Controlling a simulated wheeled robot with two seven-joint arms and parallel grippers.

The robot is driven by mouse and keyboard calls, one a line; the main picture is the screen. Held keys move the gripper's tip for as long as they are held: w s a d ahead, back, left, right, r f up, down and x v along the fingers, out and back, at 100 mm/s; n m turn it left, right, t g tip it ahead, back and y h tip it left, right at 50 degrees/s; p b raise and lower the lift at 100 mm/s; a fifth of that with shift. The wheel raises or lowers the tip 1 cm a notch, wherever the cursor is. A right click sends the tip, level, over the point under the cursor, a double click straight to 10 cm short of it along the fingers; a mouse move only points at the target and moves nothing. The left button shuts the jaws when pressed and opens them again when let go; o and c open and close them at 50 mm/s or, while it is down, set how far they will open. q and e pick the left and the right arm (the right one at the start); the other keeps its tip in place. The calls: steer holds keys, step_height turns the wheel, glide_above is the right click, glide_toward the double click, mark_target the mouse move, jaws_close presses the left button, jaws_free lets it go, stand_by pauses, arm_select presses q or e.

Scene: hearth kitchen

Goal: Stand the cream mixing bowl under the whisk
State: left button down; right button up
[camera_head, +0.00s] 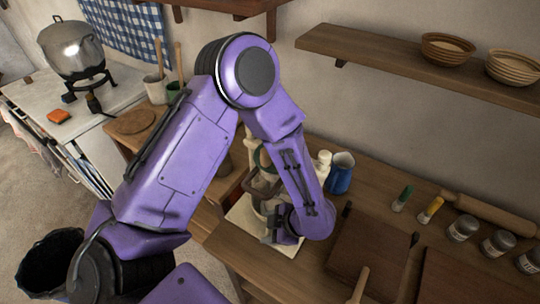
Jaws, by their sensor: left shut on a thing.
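My left arm reaches from the left across the middle, and its gripper (277,229) is low over a pale cream slab (240,218) on the wooden counter. The gripper is shut on the rim of what looks like the cream mixing bowl (260,207), mostly hidden behind my forearm and the fingers. A pale upright stand with a green ring (264,158) shows behind the forearm, just above the bowl. The whisk cannot be made out clearly, so I cannot tell whether the bowl is under it. My right gripper is not in view.
A blue jug (341,174) and a cream bottle (322,164) stand right of my forearm. Wooden boards (371,257), a rolling pin (487,214) and several jars (463,228) occupy the right counter. A shelf (400,65) with bowls hangs above. A pot (72,50) stands far left.

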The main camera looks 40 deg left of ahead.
arm_select(q)
steer(key=shift+f, duration=0.1)
steer(key=shift+c, duration=1.3)
jaws_free()
steer(key=v, duration=1.2)
steer(key=shift+b, duration=0.3)
